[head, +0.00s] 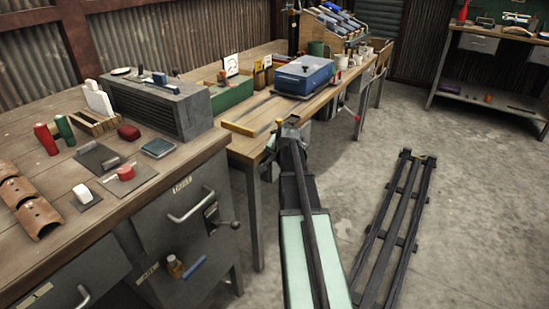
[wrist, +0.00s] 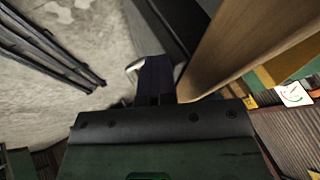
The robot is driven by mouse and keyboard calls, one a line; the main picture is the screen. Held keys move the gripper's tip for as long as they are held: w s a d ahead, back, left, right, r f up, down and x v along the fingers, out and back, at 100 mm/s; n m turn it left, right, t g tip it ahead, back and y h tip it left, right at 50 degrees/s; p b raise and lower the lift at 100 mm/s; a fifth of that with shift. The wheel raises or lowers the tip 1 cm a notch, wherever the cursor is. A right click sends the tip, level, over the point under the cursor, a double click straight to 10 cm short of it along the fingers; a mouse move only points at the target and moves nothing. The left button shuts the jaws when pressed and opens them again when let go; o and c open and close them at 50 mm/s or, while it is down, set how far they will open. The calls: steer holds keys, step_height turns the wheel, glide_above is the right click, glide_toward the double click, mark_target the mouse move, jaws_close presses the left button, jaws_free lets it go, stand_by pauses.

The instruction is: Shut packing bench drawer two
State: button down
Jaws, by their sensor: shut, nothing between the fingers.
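My gripper (head: 290,121) is at the far end of my arm, beside the front edge of the middle wooden bench (head: 245,150). It is shut and empty; in the wrist view its dark fingers (wrist: 155,78) point over the floor beside a wooden bench edge. The near left bench has a grey front with a labelled handle (head: 190,207) and another handle (head: 82,298) lower left. The far right bench has a grey drawer front (head: 478,43). The labels are too small to read, so I cannot tell which drawer is number two or whether it stands open.
A black floor rail (head: 392,225) runs right of my arm. A lever with a dark knob (head: 235,225) sticks out from the near bench's front. A blue case (head: 303,75) and a green box (head: 232,91) stand on the middle bench.

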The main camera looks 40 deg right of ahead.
steer(key=shift+w+r, duration=0.1)
steer(key=shift+w, duration=0.15)
steer(key=s+a+r+p, duration=0.1)
steer(key=s+r+p, duration=0.6)
steer(key=s, duration=0.3)
steer(key=shift+r+p, duration=0.4)
steer(key=shift+p, duration=0.15)
steer(key=s+a+r+n+g+y+p, duration=0.1)
steer(key=a+r+n+p, duration=0.3)
steer(key=a, duration=0.8)
steer(key=s+a+r+n+g+y+p, duration=0.1)
steer(key=s+a+r+n+g+p, duration=0.2)
steer(key=a+p, duration=0.4)
steer(key=s+a+r+n+g+p, duration=0.2)
steer(key=a+r+n+p, duration=0.3)
steer(key=a, duration=1.4)
steer(key=shift+r+n+g+y, duration=0.4)
steer(key=shift+r+n, duration=0.1)
steer(key=shift+n, duration=0.2)
